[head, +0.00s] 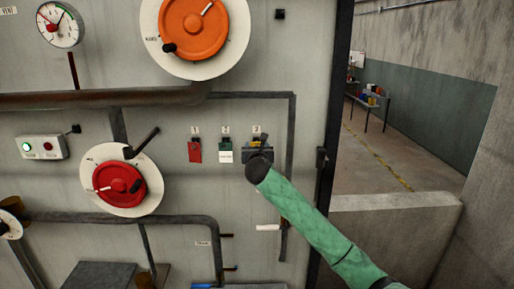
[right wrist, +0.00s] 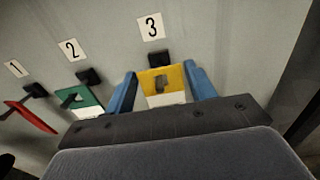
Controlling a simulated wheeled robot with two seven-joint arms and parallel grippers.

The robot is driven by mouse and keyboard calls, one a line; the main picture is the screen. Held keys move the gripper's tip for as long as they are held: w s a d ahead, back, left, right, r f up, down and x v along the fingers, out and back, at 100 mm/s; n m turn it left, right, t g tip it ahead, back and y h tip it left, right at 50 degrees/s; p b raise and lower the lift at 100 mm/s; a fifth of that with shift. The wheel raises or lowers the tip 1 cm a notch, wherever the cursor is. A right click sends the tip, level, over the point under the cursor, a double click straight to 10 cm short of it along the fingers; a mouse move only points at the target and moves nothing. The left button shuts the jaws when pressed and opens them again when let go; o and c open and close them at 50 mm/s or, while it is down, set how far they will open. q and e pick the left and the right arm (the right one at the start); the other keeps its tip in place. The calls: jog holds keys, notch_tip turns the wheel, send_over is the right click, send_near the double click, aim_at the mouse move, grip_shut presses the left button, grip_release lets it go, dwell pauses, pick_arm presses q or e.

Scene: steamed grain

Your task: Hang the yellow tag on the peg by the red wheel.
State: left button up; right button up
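The yellow tag (right wrist: 155,80) hangs at the black peg under label 3 in the right wrist view, with a white lower part. In the head view my right gripper (head: 257,148) is in front of it and hides most of it. In the right wrist view my right gripper's blue fingers (right wrist: 160,88) stand apart, one on each side of the tag; whether they touch it is unclear. The red wheel (head: 119,185) is on the panel at left. A small black peg (head: 75,129) sticks out up and left of it, with nothing on it. My left gripper is not in view.
A red tag (head: 195,151) and a green tag (head: 226,153) hang on pegs 1 and 2. A black lever (head: 143,144) juts out above the red wheel. A button box (head: 41,147) is left of the small peg. Pipes (head: 105,97) run across the panel.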

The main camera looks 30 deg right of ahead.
jog(key=c, duration=0.6)
jog(key=shift+r, duration=0.2)
jog(key=shift+v, duration=1.8)
jog(key=shift+v, duration=2.95)
